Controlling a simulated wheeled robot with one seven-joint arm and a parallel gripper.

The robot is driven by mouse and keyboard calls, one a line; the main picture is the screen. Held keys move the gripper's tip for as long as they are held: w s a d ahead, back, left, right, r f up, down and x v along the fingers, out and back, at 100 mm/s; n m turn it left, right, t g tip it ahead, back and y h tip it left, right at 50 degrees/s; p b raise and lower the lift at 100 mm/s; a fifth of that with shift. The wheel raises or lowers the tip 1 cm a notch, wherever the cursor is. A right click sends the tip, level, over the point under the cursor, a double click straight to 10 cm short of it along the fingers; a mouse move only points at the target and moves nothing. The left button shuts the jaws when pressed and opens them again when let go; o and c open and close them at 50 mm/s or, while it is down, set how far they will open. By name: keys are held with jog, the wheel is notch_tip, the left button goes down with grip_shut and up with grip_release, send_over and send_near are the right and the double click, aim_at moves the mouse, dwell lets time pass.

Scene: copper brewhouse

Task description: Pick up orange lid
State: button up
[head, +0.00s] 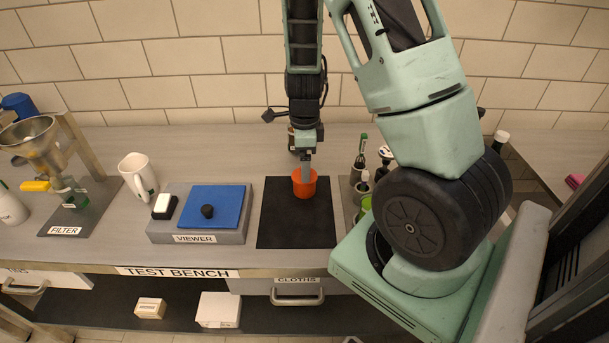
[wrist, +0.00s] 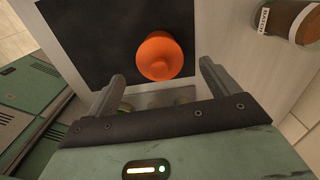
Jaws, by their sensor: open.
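The orange lid (head: 304,187) is on the black mat (head: 290,228) on the bench, near the mat's back part. In the wrist view the lid (wrist: 160,57) shows as a round orange piece with a raised knob, on the dark mat (wrist: 85,40). My gripper (head: 307,172) is above the lid in the head view and hides part of it. In the wrist view my gripper (wrist: 163,75) is open, with the lid showing between and just beyond its two fingertips. Nothing is held. Whether the fingers touch the lid cannot be told.
A viewer box with a blue top (head: 215,206) stands left of the mat. Several bottles (head: 360,165) stand to its right, close to my arm. The mat's front is clear.

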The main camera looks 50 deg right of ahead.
jog(key=shift+f, duration=1.55)
jog(key=c, duration=1.1)
jog(key=shift+o, duration=0.2)
